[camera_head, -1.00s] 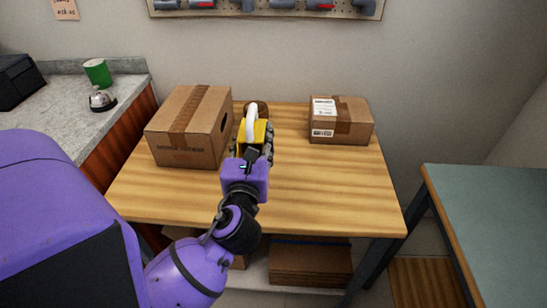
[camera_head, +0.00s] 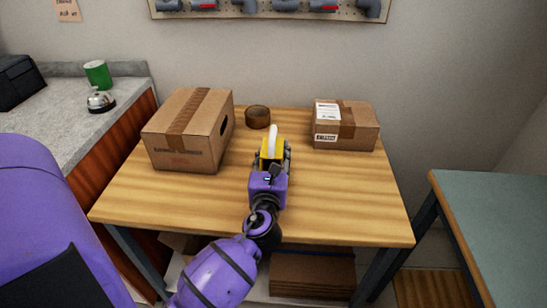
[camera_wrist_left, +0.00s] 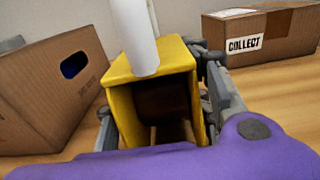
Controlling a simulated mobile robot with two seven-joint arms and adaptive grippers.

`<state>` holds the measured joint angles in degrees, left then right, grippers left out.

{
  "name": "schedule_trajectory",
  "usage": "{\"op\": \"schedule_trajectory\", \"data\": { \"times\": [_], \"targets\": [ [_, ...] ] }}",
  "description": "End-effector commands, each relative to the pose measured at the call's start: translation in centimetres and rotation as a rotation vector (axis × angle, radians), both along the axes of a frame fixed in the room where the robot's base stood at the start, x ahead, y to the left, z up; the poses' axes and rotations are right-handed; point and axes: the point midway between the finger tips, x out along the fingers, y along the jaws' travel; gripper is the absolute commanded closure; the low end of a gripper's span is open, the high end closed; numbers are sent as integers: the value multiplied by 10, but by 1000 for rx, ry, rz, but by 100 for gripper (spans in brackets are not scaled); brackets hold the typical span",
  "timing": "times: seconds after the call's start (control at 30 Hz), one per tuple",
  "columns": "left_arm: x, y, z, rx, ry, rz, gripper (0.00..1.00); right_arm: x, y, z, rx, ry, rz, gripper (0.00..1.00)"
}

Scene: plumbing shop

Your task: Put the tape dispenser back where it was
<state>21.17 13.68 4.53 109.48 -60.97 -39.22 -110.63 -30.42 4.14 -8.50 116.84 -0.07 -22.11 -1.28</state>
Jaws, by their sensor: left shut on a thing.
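The tape dispenser is yellow with a white handle. It shows in the head view (camera_head: 272,150) over the middle of the wooden table. My left gripper (camera_head: 272,160) is shut on it, with fingers on both sides. In the left wrist view the dispenser (camera_wrist_left: 120,75) fills the middle, its open hollow end toward me, with a finger on each side. I cannot tell whether it touches the tabletop. My right gripper is not in view.
A large cardboard box (camera_head: 185,135) stands to the left and a smaller labelled box (camera_head: 358,128) to the right on the wooden table (camera_head: 340,195). A brown tape roll (camera_head: 257,117) lies behind. The table's front right is clear.

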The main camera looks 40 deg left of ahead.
Motion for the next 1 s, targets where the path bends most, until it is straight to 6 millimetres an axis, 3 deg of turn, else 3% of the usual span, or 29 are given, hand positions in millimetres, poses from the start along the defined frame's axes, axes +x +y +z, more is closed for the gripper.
{"op": "schedule_trajectory", "data": {
  "times": [0.3, 0.33, 0.47, 0.83, 1.0],
  "targets": [
    [1, 0, 0, 3, -4, -1, 97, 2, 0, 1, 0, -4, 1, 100],
    [0, 0, -1, 0, -2, 0, 53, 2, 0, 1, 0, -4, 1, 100],
    [0, 0, 0, 0, -2, 0, 36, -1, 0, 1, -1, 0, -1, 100],
    [0, 0, 4, 0, -4, 0, 36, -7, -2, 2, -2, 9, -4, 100],
    [-21, -12, 1, -1, 0, 0, 36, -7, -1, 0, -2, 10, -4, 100]
  ]
}}
